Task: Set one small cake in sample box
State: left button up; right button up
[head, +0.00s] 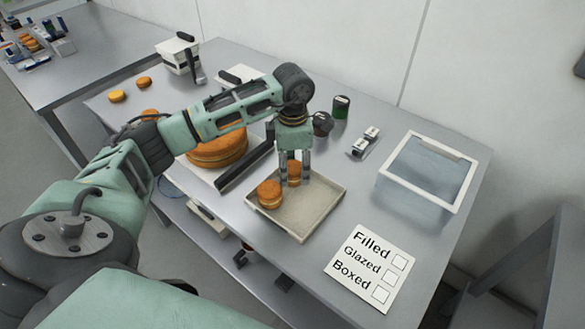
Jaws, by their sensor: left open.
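My left gripper (294,180) is open and points down over the beige tray (318,208). One small orange-brown cake (294,171) stands on the tray at its fingers, seemingly between them; I cannot tell whether they touch it. A second small cake (270,194) sits on the tray just left of the gripper. A clear box with a white rim (467,182), which looks like the sample box, stands at the right of the table, apart from the gripper. No cake shows in it. My right gripper is not in view.
A large round cake (218,152) lies behind my left arm, beside a dark bar (240,168). More small cakes (117,96) are at the far left. A dark green can (341,106) and a small metal holder (363,144) stand behind the tray. A checklist card (368,262) lies in front.

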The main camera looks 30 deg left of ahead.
aim_at(293, 166)
pick_arm(q)
notch_tip(293, 166, up, 10)
jog(key=shift+f+b, duration=0.1)
jog(key=shift+b, duration=1.15)
jog(key=shift+r, duration=0.6)
jog(key=shift+d, duration=0.1)
